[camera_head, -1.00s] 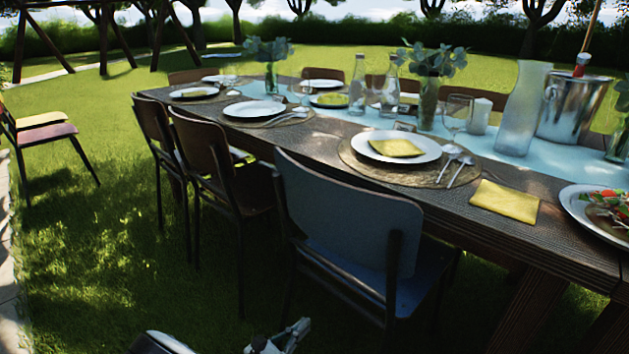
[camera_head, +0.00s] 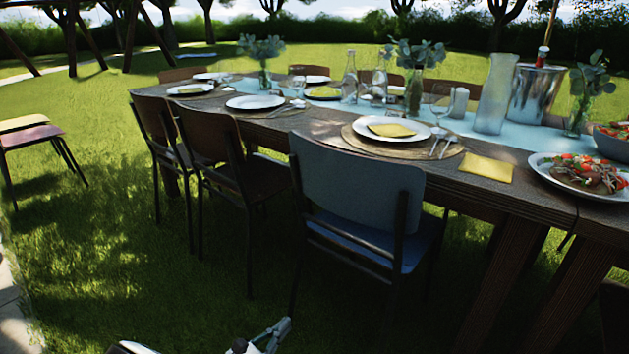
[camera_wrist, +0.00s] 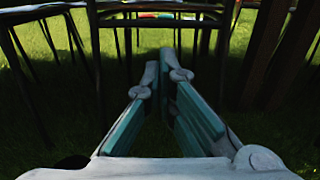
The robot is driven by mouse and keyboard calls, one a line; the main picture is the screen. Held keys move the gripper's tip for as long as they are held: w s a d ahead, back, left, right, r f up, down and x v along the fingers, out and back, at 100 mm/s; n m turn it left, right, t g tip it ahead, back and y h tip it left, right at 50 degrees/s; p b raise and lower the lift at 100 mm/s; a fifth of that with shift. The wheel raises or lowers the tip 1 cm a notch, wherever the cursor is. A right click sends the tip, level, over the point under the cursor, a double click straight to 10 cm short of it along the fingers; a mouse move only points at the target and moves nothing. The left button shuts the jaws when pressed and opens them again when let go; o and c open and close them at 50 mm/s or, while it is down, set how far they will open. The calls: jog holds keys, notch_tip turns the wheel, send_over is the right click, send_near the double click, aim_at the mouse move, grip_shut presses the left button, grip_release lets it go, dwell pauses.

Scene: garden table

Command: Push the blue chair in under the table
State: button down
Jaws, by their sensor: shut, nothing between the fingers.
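The blue chair (camera_head: 358,195) stands at the near side of the long table (camera_head: 480,190), its backrest toward me and its seat partly under the table edge. My gripper (camera_head: 284,326) is low over the grass at the bottom of the head view, in front of and apart from the chair. In the wrist view my gripper (camera_wrist: 163,68) points forward with its fingertips together and nothing between them. Dark chair legs and a crossbar (camera_wrist: 160,22) stand ahead of it there; I cannot tell the exact gap.
Two brown chairs (camera_head: 210,140) stand left of the blue chair along the table. Stacked chairs (camera_head: 28,140) stand at the far left. Thick table legs (camera_head: 505,280) are on the right. Plates, glasses and a salad plate (camera_head: 585,176) cover the table. Grass on the left (camera_head: 110,260) is clear.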

jog(key=d+r+m+g+h, duration=0.3)
jog(key=d+r+m+g, duration=0.8)
jog(key=r, duration=0.5)
jog(key=s+d+r+m+g+y, duration=0.4)
jog(key=s+d+r+m, duration=0.25)
jog(key=d+r, duration=0.45)
jog(key=s+d+r+m+g+y, duration=0.1)
jog(key=s+d+r+m+y, duration=0.25)
jog(key=s, duration=0.35)
jog(key=s+d+r+m+y, duration=0.2)
jog(key=s+d+r, duration=0.25)
jog(key=s, duration=0.25)
jog(key=s+a+m+t+y, duration=0.25)
jog(key=s+m+y, duration=0.3)
jog(key=s, duration=0.85)
notch_tip(320, 180, up, 39)
jog(key=t+h+p, duration=0.1)
jog(key=t+p, duration=0.2)
jog(key=p, duration=3.3)
jog(key=shift+f, duration=0.2)
